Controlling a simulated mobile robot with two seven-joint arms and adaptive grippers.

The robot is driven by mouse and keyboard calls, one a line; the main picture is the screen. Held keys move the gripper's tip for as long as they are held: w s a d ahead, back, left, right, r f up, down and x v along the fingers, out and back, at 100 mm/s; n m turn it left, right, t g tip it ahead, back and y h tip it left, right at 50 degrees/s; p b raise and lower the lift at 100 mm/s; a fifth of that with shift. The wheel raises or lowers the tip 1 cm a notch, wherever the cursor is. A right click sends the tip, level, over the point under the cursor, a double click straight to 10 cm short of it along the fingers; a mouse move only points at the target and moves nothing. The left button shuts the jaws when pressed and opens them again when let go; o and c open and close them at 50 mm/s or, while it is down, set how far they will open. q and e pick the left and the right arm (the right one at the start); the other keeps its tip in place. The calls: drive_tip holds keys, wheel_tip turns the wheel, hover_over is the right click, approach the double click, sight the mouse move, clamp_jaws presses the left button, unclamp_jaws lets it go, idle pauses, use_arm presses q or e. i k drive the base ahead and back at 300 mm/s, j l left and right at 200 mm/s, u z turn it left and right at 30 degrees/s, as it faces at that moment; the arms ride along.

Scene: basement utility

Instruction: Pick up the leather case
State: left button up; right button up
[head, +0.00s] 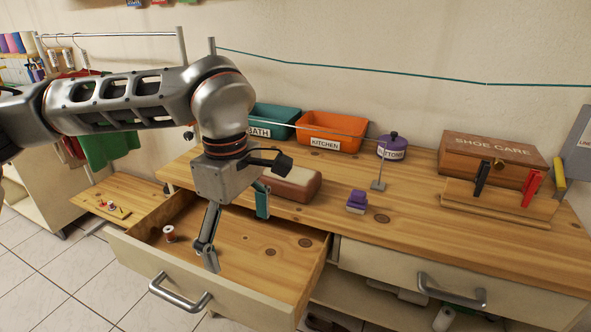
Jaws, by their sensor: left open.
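My left gripper (236,238) is open and empty, pointing down over the open drawer, in front and to the left of the case. One finger overlaps the left end of the case in the picture, and the gripper hides part of it. I cannot tell whether they touch. My right gripper is not in view.
The open drawer (275,262) holds a thread spool (170,233). Behind the case stand a teal bin (275,115) and an orange bin (336,131).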

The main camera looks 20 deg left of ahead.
sight(302, 183)
drive_tip(key=i, duration=1.1)
